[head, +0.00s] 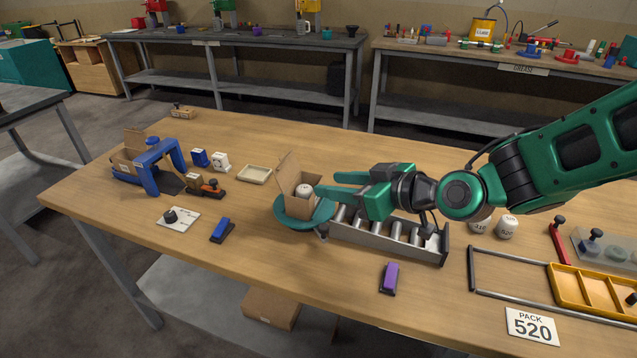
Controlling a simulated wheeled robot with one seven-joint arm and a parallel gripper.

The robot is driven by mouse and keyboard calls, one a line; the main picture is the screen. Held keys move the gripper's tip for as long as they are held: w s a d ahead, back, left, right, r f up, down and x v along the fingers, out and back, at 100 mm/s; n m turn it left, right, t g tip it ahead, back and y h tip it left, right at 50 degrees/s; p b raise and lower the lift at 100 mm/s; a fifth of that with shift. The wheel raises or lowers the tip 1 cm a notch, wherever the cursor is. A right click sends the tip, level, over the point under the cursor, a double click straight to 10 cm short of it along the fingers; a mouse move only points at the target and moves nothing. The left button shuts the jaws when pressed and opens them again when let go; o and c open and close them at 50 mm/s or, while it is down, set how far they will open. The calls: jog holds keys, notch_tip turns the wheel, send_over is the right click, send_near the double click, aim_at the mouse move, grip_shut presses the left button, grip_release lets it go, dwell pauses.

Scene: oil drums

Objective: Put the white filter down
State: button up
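A white filter (304,190) sits upright in an open cardboard box (289,176) in the head view. The box stands on a round teal turntable (292,213). My gripper (325,183) comes in from the right, just beside the box. Its two green fingers are spread apart and point left, with a gap between them. The nearer fingertip is close to the filter's right side; I cannot tell whether it touches. Two more white filters (507,227) marked with numbers stand to the right, partly behind my arm.
A grey roller conveyor (385,238) lies right of the turntable. A blue tape-machine arch (158,160), a shallow tray (254,174) and small blocks stand to the left. A purple-topped block (389,277), a yellow tray (590,289) and a "PACK 520" card (532,326) are at the front right.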

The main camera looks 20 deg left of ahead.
jog(key=shift+v, duration=1.8)
jog(key=d+f+m+h, duration=0.1)
jog(key=d+h, duration=0.1)
jog(key=d, duration=0.5)
jog(key=w+d+f+m+h, duration=0.1)
jog(key=d+f+m+h, duration=0.1)
jog(key=d, duration=0.5)
jog(key=w+d+f+m+h, duration=0.1)
jog(key=d+h, duration=0.1)
jog(key=d, duration=0.5)
jog(key=shift+w+f+m, duration=0.2)
jog(key=shift+f+m, duration=0.05)
jog(key=shift+m, duration=0.15)
jog(key=s+d+m+g+h, duration=0.25)
jog(key=s+d+m, duration=0.35)
jog(key=d, duration=0.6)
jog(key=s+d+m+g+h, duration=0.1)
jog(key=s+d+m+h, duration=0.2)
jog(key=s+d, duration=0.65)
jog(key=s+d+m+g, duration=0.2)
jog(key=s+d+m, duration=0.3)
jog(key=s, duration=0.3)
jog(key=shift+s+d+g, duration=0.35)
jog(key=shift+d, duration=0.15)
